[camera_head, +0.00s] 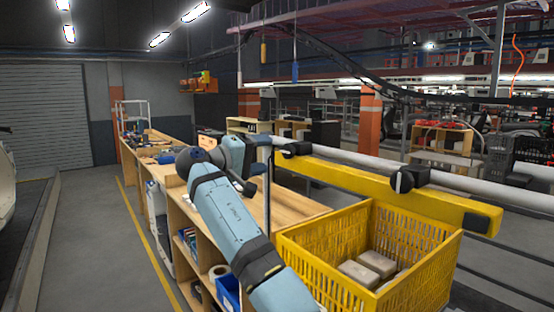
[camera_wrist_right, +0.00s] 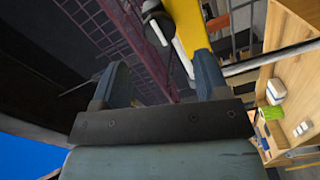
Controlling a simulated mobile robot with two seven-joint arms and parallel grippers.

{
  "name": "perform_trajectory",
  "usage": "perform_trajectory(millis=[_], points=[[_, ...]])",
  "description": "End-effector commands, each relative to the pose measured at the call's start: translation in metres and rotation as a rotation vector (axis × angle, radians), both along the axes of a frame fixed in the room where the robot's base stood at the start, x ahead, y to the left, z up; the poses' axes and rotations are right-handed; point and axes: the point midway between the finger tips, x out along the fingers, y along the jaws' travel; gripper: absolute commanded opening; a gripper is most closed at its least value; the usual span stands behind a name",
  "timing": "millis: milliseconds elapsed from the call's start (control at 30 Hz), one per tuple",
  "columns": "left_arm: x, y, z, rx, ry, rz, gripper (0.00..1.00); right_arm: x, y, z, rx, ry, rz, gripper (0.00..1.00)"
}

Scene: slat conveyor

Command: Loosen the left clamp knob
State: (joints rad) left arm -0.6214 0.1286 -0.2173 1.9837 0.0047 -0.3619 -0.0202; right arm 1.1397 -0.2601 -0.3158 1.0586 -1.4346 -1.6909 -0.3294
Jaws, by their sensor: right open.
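A long yellow bar (camera_head: 365,184) runs along a light grey rail and carries two black clamp knobs. The left clamp knob (camera_head: 297,149) is at its far left end, and the other knob (camera_head: 408,179) is further right. My right gripper (camera_head: 264,141) is close to the left of the left knob, small and partly hidden by my own arm. In the wrist view my right gripper (camera_wrist_right: 160,82) has its blue fingers wide apart with nothing between the tips. Beyond them are a black knob (camera_wrist_right: 152,9) and the yellow bar (camera_wrist_right: 191,24). My left gripper is not in view.
A yellow crate (camera_head: 335,284) holding several pale blocks (camera_head: 358,273) stands below the bar. A wooden bench (camera_head: 295,205) with shelves stretches away behind my arm. A thin upright post (camera_head: 267,195) stands close to my wrist. The floor at left (camera_head: 95,240) is clear.

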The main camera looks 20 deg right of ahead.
Motion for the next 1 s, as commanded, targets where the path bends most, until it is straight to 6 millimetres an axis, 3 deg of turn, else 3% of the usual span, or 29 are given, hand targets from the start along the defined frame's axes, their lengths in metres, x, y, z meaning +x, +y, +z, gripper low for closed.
perform_trajectory(millis=[100, 300, 500, 800, 900, 967, 1000], points=[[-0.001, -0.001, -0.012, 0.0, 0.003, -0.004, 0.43, -0.009, 0.027, -0.004, -0.001, 0.0, 0.002, 0.68], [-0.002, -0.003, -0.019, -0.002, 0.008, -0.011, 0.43, -0.021, 0.058, -0.002, 0.001, 0.0, 0.0, 0.68], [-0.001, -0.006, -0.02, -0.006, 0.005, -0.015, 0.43, -0.025, 0.07, -0.001, -0.001, 0.001, -0.001, 0.68], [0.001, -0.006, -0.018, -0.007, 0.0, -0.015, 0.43, -0.025, 0.071, -0.001, -0.001, 0.002, 0.0, 0.68], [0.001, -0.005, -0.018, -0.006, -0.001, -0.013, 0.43, -0.021, 0.067, -0.016, 0.009, 0.017, 0.018, 0.68], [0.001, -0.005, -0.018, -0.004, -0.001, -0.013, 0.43, -0.015, 0.061, -0.037, 0.02, 0.038, 0.046, 0.68], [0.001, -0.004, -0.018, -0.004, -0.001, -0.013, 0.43, -0.01, 0.057, -0.057, 0.034, 0.057, 0.074, 0.68]])
